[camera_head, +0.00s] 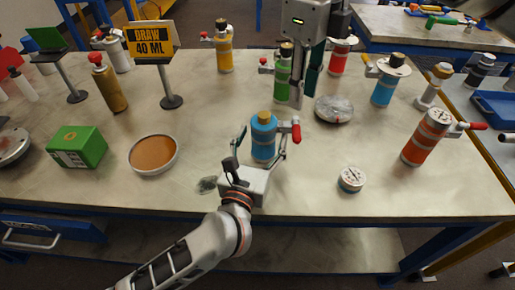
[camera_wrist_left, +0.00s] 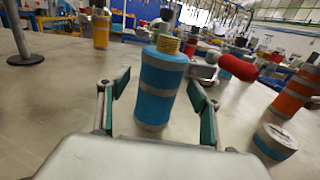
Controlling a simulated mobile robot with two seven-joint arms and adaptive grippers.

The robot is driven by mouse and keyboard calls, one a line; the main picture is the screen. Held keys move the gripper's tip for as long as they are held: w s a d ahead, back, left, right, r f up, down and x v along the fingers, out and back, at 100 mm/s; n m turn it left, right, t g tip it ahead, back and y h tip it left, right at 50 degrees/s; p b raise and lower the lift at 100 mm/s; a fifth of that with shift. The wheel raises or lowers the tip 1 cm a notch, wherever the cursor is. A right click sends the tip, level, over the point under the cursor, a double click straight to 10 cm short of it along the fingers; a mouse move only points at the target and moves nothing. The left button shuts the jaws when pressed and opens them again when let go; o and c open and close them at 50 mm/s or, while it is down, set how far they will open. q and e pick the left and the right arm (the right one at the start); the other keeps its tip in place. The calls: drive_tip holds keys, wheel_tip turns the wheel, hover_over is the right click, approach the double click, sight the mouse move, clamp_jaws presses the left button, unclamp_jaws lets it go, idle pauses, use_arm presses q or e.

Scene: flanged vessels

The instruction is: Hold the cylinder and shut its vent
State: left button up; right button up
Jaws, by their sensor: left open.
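A blue cylinder (camera_head: 263,140) with a yellow ribbed cap stands upright on the bench. It also shows large in the left wrist view (camera_wrist_left: 162,85). Its vent has a grey fitting on the right side with a red handle (camera_head: 296,129), which points away to the right in the left wrist view (camera_wrist_left: 238,68). My left gripper (camera_head: 262,160) is open, its green-padded fingers (camera_wrist_left: 160,108) on either side of the cylinder; I cannot tell whether they touch it. My right gripper (camera_head: 304,93) hangs at top centre, pointing down; its jaw gap is unclear.
A brown dish (camera_head: 153,154) and green box (camera_head: 77,147) lie left. A sign reads "DRAW 40 ML" (camera_head: 150,40). Several other cylinders stand behind.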

use_arm(q)
drive_tip(key=shift+x, duration=1.15)
drive_tip(key=c, duration=1.8)
drive_tip(key=shift+o, duration=0.2)
